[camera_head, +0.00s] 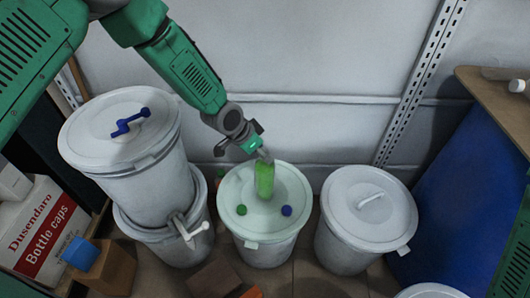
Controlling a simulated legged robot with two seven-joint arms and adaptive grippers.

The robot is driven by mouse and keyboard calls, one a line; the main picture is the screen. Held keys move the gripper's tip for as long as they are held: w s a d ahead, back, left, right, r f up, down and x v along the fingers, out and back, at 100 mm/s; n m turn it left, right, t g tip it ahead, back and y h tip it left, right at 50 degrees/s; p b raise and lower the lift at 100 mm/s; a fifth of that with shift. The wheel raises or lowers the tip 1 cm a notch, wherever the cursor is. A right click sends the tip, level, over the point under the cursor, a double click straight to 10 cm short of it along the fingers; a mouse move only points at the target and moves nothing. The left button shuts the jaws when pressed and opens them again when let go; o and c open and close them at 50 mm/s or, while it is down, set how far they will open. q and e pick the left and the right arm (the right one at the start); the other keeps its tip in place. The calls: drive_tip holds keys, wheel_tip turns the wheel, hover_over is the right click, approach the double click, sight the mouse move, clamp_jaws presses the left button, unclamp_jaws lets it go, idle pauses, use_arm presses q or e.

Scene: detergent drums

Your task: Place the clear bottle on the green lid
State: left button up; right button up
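A pale, green-tinted lid (281,233) covers the middle drum. A bright green, upright shape (264,182) stands on or just above the lid's middle. It looks like a bottle with a paler top, but it is green rather than clear. I see no other bottle. My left gripper (258,151) comes down from the upper left, with its fingers at or close to the top of the green shape. Whether they touch it or are closed around it cannot be told. My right gripper is not in view.
A green cap (241,210) and a blue cap (287,211) lie on the middle lid's front part. A taller drum (128,150) with a blue-handled lid is stacked at left. A white-lidded drum (369,222) stands at right. A cardboard box (45,232) is at far left.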

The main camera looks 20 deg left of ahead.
use_arm(q)
drive_tip(key=p+v, duration=0.2)
drive_tip(key=v, duration=0.8)
drive_tip(key=shift+r, duration=0.3)
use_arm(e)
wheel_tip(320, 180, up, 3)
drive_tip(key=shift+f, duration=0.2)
use_arm(q)
drive_tip(key=shift+s, duration=0.15)
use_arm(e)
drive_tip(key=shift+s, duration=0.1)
